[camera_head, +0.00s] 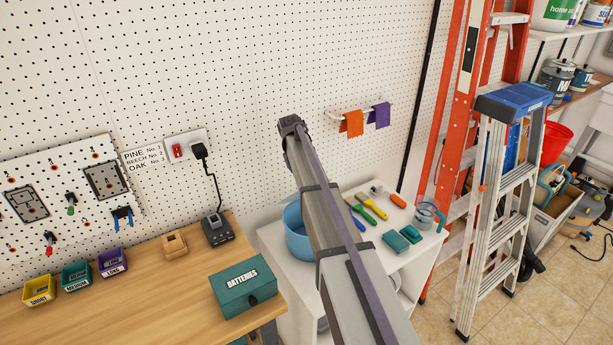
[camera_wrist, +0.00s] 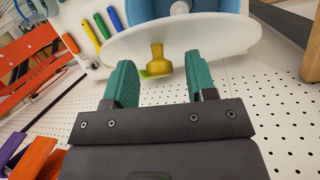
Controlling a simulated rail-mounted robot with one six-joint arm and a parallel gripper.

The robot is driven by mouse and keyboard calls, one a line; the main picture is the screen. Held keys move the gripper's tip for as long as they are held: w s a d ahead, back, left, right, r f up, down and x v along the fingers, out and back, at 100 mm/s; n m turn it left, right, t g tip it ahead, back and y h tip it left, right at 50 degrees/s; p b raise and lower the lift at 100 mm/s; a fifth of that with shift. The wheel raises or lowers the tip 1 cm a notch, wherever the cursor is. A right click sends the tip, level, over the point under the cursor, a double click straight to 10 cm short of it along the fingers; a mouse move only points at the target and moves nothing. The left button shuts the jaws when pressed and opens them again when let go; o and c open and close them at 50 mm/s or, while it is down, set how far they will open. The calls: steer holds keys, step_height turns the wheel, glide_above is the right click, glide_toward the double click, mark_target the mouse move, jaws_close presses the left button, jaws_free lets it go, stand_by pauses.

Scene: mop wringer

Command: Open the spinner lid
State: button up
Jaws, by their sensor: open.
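In the wrist view, a blue bucket (camera_wrist: 215,8) at the top has a wide white lid (camera_wrist: 220,38) on its near side. A pale inner part with a grey middle shows inside the bucket. In the head view, the bucket (camera_head: 296,232) stands on a white shelf unit, partly hidden by my arm; my fingers are not visible there.
The white shelf unit (camera_head: 270,240) holds several coloured tools (camera_head: 372,208) and teal blocks (camera_head: 396,241) right of my arm. A wooden bench (camera_head: 190,290) with a green batteries box (camera_head: 243,287) is at left. A pegboard wall (camera_head: 250,60) stands behind; a stepladder (camera_head: 490,210) is at right.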

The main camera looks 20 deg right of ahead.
steer(key=shift+r, duration=0.15)
steer(key=p+v, duration=1)
steer(key=shift+r, duration=0.3)
